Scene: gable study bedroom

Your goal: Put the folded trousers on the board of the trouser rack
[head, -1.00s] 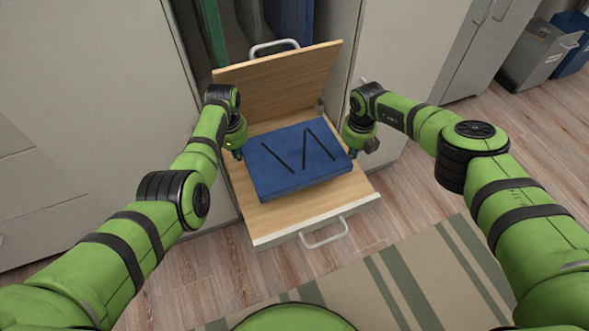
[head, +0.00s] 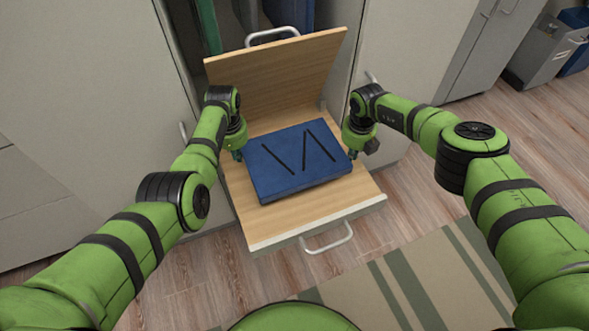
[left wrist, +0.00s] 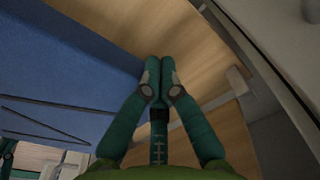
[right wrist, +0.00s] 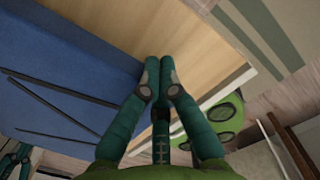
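The folded trousers (head: 285,180) are a flat blue block with dark lines on top, over the pale wooden board (head: 240,225) of the pulled-out trouser rack. They look about level; I cannot tell whether their underside touches the board. My left gripper (head: 240,157) is at their left side and my right gripper (head: 351,155) at their right side. In the left wrist view the fingertips (left wrist: 160,62) are together beside the trousers (left wrist: 60,65), with nothing between them. In the right wrist view the fingertips (right wrist: 159,62) are also together beside the trousers (right wrist: 70,75).
An upright wooden panel (head: 275,80) with a handle stands behind the board. Pale cabinet fronts (head: 90,90) flank the opening, where dark garments hang. A front handle (head: 328,240), a striped rug (head: 400,280) and bare floor lie nearer; a grey bin (head: 540,55) is far right.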

